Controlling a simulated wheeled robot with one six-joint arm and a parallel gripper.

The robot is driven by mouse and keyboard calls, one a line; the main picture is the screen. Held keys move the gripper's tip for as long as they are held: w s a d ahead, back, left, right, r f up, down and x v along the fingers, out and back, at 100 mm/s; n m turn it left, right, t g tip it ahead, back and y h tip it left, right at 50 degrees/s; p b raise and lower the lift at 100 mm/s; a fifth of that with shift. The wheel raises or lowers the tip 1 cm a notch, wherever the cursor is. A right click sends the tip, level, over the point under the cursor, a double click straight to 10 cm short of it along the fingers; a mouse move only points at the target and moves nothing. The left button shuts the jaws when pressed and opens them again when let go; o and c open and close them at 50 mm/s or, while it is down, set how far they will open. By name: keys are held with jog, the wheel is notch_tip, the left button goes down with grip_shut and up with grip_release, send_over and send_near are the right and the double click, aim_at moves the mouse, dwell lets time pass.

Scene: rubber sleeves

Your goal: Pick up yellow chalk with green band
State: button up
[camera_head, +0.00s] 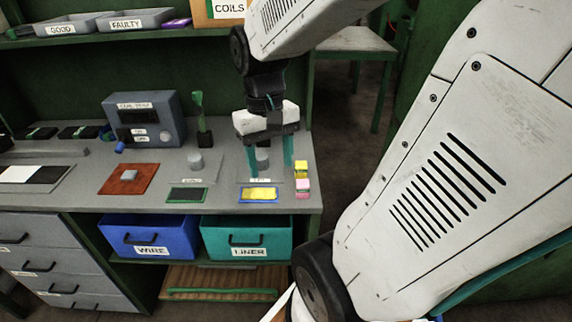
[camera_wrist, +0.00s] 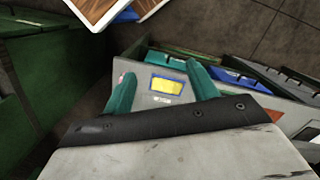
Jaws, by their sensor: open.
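A small yellow block-like piece (camera_head: 301,166) stands near the right edge of the bench in the head view, at the back of a short row with pink pieces (camera_head: 302,187). It may be the yellow chalk; it is too small to make out a green band for certain. My gripper (camera_head: 270,172) is open and empty, its teal fingers pointing down above the bench, just left of that row. In the wrist view my gripper (camera_wrist: 160,72) is also open, with a yellow pad in a blue frame (camera_wrist: 167,86) showing between the fingers. The yellow piece is not clearly visible there.
The yellow pad (camera_head: 259,194) lies at the bench's front edge. A grey device (camera_head: 146,120) stands at the back. Blue WIRE (camera_head: 150,236) and teal LINER (camera_head: 246,238) bins sit below.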

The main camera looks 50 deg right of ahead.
jog(key=w+d+f+m, duration=0.2)
jog(key=d+f, duration=0.3)
jog(key=d, duration=0.3)
jog(key=w+d+f+m, duration=0.3)
jog(key=d+f, duration=0.2)
jog(key=d, duration=0.4)
jog(key=t, duration=0.1)
send_over(301, 163)
jog(key=shift+a+f+h, duration=0.15)
jog(key=shift+f+h, duration=0.15)
jog(key=shift+f, duration=0.3)
notch_tip(301, 163, down, 8)
jog(key=shift+s+r, duration=0.1)
jog(key=shift+r, duration=0.15)
jog(key=c, duration=1.2)
jog(key=shift+o, duration=0.2)
jog(key=shift+r, duration=0.1)
notch_tip(301, 163, up, 10)
jog(key=shift+f, duration=0.1)
jog(key=shift+o, duration=0.9)
